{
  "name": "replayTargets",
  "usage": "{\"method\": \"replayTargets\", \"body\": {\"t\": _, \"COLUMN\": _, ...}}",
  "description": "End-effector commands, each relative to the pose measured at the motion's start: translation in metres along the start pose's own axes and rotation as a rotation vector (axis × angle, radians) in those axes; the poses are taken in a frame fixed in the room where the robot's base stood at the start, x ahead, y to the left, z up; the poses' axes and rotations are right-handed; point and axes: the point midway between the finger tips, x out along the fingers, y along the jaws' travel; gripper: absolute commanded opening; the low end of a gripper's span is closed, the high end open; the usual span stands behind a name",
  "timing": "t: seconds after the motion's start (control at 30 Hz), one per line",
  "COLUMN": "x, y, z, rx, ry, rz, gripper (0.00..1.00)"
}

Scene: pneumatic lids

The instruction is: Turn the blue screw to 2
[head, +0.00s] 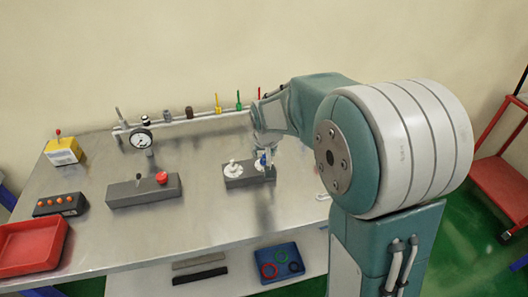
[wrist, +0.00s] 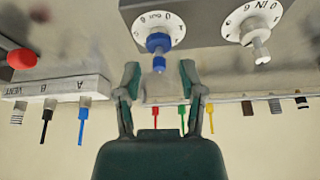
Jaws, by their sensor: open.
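The blue screw (wrist: 158,44) stands up from the centre of a white numbered dial (wrist: 180,31) on a dark grey block. In the wrist view it lies just beyond and between my fingertips, with no visible contact. My gripper (wrist: 160,72) is open and empty. In the head view the gripper (head: 266,155) is over the right side of the block (head: 250,183), and a bit of the blue screw (head: 262,161) shows beside it. I cannot tell which number the screw points to. A white screw (wrist: 259,47) stands on the other dial.
Behind the block runs a rail (head: 190,122) with coloured fittings. A gauge (head: 141,139), a grey box with a red button (head: 162,178), a yellow box (head: 63,151) and a red tray (head: 33,246) stand to the left. The table between block and grey box is clear.

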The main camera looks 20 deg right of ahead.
Motion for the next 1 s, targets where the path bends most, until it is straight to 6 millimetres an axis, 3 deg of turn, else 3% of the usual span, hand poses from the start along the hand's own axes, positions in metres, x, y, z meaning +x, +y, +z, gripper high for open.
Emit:
{"method": "replayTargets", "body": {"t": 0.23, "x": 0.0010, "y": 0.0001, "z": -0.0001, "rx": 0.000, "ry": 0.001, "rz": 0.000, "gripper": 0.51}}
{"method": "replayTargets", "body": {"t": 0.27, "x": 0.0010, "y": 0.0001, "z": -0.0001, "rx": 0.000, "ry": 0.001, "rz": 0.000, "gripper": 0.42}}
{"method": "replayTargets", "body": {"t": 0.3, "x": 0.0010, "y": 0.0001, "z": -0.0001, "rx": 0.000, "ry": 0.001, "rz": 0.000, "gripper": 0.24}}
{"method": "replayTargets", "body": {"t": 0.37, "x": 0.0010, "y": 0.0001, "z": -0.0001, "rx": 0.000, "ry": 0.001, "rz": 0.000, "gripper": 0.00}}
{"method": "replayTargets", "body": {"t": 1.0, "x": 0.0014, "y": 0.0012, "z": 0.0002, "rx": -0.102, "ry": 0.000, "rz": -0.044, "gripper": 0.00}}
